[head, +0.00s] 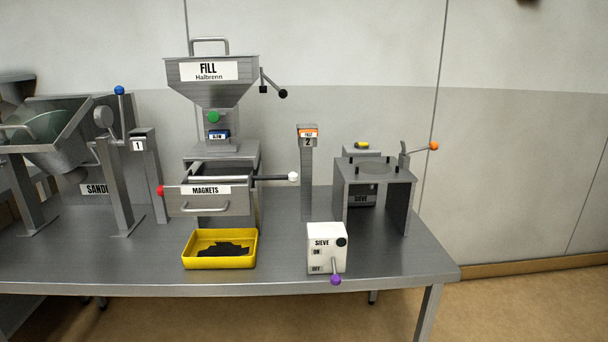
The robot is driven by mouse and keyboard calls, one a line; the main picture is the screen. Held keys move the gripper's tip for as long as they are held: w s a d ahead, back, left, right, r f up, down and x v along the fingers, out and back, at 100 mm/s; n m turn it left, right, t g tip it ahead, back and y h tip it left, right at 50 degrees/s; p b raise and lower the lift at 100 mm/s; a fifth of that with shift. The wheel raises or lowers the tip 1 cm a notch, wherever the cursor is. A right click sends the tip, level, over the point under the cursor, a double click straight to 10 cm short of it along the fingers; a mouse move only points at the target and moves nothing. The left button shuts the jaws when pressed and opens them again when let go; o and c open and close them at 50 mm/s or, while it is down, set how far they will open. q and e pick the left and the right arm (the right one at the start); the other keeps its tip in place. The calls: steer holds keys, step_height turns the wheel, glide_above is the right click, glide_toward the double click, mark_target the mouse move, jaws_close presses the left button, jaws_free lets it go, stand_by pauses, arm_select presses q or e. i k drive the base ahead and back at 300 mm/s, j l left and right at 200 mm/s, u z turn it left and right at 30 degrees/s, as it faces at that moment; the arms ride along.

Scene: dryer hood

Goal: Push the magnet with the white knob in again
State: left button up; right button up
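The magnet with the white knob (293,176) is a dark rod that sticks out to the right from the magnet housing. The white knob is at its outer end, a little left of post 2. The drawer labelled MAGNETS (210,203) is pulled forward, with a handle on its front. A light bar lies across its open top. A red knob (160,190) shows at the drawer's left side. Neither of my grippers is in the head view.
A yellow tray (188,262) with dark material stands below the drawer. Post 2 (307,180) rises right of the white knob. The SIEVE switch box (326,245) and sieve stand (375,172) are further right. The FILL hopper (211,80) is above.

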mark_target(291, 177)
steer(key=i+l, duration=0.2)
steer(key=l, duration=0.15)
steer(key=i+l+u, duration=0.1)
steer(key=l, duration=0.25)
steer(key=i+l, duration=0.2)
steer(key=l, duration=0.2)
steer(key=i+l+u, duration=0.1)
steer(key=l, duration=0.25)
steer(key=i+l, duration=0.25)
steer(key=l, duration=0.15)
steer(key=i+l, duration=0.15)
steer(key=l, duration=0.2)
steer(key=i+l+u, duration=0.1)
steer(key=l, duration=0.3)
